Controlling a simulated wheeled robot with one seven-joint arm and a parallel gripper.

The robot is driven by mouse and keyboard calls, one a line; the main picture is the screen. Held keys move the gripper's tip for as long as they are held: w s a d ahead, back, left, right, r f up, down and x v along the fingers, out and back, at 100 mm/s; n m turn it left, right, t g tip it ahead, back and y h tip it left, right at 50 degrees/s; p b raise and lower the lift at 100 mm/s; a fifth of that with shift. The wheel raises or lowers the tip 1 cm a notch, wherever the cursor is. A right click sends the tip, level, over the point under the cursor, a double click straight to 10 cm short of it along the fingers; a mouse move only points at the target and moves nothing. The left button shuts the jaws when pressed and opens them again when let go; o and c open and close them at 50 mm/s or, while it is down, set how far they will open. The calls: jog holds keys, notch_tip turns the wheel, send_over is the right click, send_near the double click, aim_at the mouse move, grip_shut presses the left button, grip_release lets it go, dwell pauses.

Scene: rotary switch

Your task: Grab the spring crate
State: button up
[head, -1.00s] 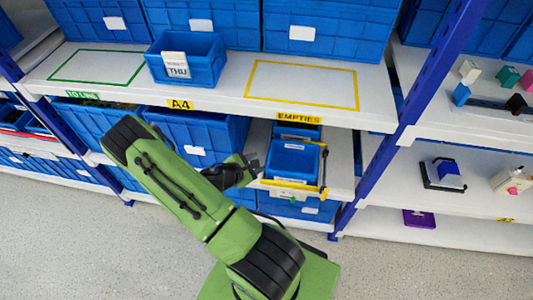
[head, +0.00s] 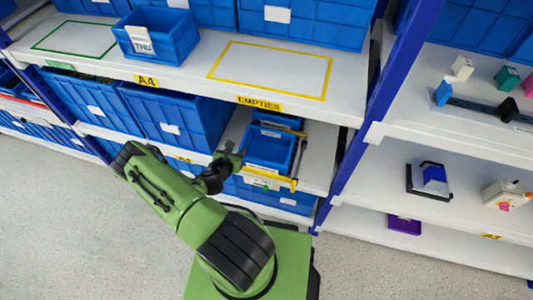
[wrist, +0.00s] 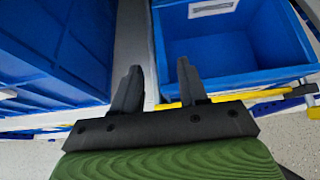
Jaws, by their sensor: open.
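A small open blue crate (head: 268,148) stands on the middle shelf, in a bay with yellow bars. No readable label marks it as the spring crate. In the wrist view the crate (wrist: 235,47) is at the upper right and looks empty where I see inside. My gripper (head: 233,150) is open and empty at the crate's left side. In the wrist view, the crate's left wall lies between the fingers of my gripper (wrist: 158,82) in the picture. The right finger overlaps the crate's near left corner. I cannot tell whether it touches.
A large blue bin (wrist: 50,50) stands close on the left, with a narrow pale gap before the crate. A yellow bar (head: 268,180) runs along the crate's front. The shelf marked EMPTIES (head: 345,105) is above. A blue post (head: 360,150) is to the right.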

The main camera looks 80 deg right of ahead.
aim_at(241, 145)
jog(key=b+x, duration=0.1)
jog(key=x, duration=0.6)
jog(key=shift+s, duration=0.15)
grip_shut()
dwell(1.1)
